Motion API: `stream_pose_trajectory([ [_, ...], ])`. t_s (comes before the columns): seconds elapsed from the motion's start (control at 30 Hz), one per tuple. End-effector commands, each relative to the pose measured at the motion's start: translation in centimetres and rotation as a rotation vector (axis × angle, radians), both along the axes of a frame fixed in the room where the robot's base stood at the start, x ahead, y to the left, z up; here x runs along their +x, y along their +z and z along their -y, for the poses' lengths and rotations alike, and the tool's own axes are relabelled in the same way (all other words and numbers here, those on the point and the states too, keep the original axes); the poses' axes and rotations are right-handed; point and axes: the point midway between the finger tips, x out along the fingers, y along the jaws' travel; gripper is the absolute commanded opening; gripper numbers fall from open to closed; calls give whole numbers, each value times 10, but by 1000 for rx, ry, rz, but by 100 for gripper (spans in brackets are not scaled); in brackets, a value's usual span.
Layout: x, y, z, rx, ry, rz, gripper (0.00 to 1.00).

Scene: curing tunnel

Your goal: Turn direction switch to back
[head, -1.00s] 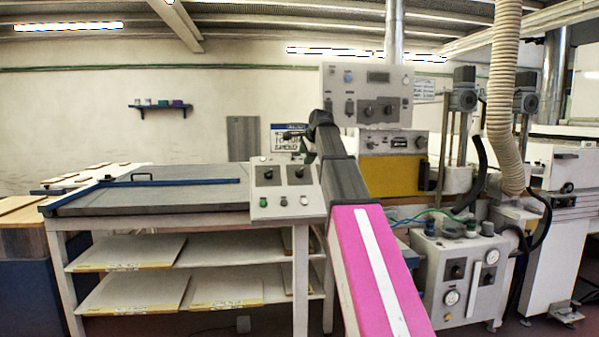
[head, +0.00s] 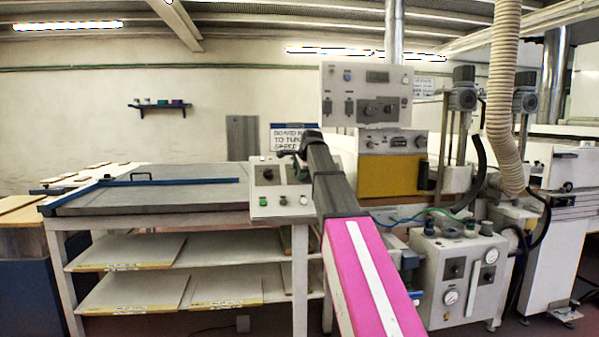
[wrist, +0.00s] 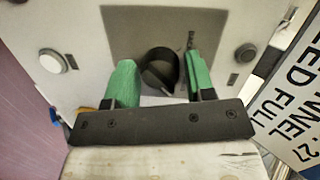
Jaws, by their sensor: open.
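A pale sloped control box (head: 262,205) stands at the right end of the grey-topped table, with dark knobs on a grey plate and small buttons below. Its left knob (head: 268,175) shows in the head view; the right part of the plate is partly covered by my arm. My gripper (wrist: 160,80) is open, its two green fingers apart. In the wrist view a round black knob (wrist: 157,67) on a grey plate sits between the fingers; contact cannot be told. I cannot read which knob is the direction switch. In the head view the fingertips (head: 290,155) are small and dark.
In the wrist view a white button (wrist: 52,61) and a dark button (wrist: 245,53) flank the plate. A lettered sign (wrist: 290,110) is at the right. A taller control panel (head: 340,80) and yellow unit (head: 385,175) stand right of my arm.

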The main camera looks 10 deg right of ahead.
Motion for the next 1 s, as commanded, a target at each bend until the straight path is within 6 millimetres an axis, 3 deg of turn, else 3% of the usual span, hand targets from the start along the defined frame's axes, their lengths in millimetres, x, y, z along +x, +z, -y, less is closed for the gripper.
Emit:
stream_pose_trajectory([
  [0.03,0,0,0,0,0,0,40],
  [0.1,0,0,0,0,0,0,17],
  [0.13,0,0,0,0,0,0,15],
  [0.57,0,0,0,-52,51,-2,15],
  [1.0,0,0,-1,-306,307,-2,15],
])
